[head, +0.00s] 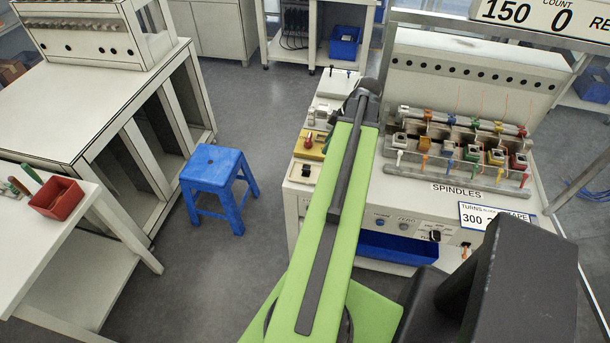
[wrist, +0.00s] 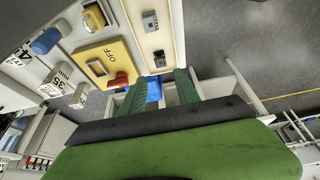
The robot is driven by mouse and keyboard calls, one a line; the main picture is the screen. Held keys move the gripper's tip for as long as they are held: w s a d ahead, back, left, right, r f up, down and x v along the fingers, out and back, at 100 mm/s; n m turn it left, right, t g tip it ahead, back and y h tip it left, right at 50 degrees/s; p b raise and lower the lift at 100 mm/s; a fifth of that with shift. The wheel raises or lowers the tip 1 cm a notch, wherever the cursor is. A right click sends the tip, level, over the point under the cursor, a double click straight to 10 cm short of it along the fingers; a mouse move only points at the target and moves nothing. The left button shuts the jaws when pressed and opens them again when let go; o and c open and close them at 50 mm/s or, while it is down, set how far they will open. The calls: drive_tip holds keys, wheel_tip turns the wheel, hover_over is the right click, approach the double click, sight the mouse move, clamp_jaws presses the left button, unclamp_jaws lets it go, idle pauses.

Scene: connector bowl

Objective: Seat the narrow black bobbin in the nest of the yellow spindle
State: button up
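The yellow spindle (head: 495,157) stands near the right end of the front row in the spindle rack on the bench. Whether its nest is empty is too small to tell. I cannot make out the narrow black bobbin for certain in either view. In the head view my arm reaches over the bench's left part, left of the rack, and its own links hide the fingers. In the wrist view my gripper (wrist: 163,88) has its two green fingers apart. A blue patch shows between them, apparently something farther off, and I see nothing held.
The spindle rack (head: 455,180) holds several coloured spindles. A yellow plate marked OFF (wrist: 105,62) with a red switch (wrist: 118,80) lies near my fingers. A blue stool (head: 212,165) stands on the floor to the left, with clear floor around it. A blue bin (head: 395,247) sits under the bench front.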

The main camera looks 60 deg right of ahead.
drive_tip(key=b, duration=0.8)
hover_over(308, 168)
drive_tip(key=s, duration=0.3)
drive_tip(key=f, duration=0.6)
drive_tip(key=d+f, duration=0.1)
drive_tip(key=f, duration=0.2)
drive_tip(key=shift+s+f, duration=0.15)
drive_tip(key=shift+f, duration=0.15)
drive_tip(key=shift+w+a+f+b, duration=0.1)
drive_tip(key=shift+w+f+b, duration=0.15)
drive_tip(key=shift+b, duration=0.15)
drive_tip(key=b+x, duration=0.4)
drive_tip(key=x, duration=0.1)
drive_tip(key=shift+w, duration=0.25)
drive_tip(key=shift+a+r, duration=0.1)
drive_tip(key=shift+r, duration=0.1)
clamp_jaws()
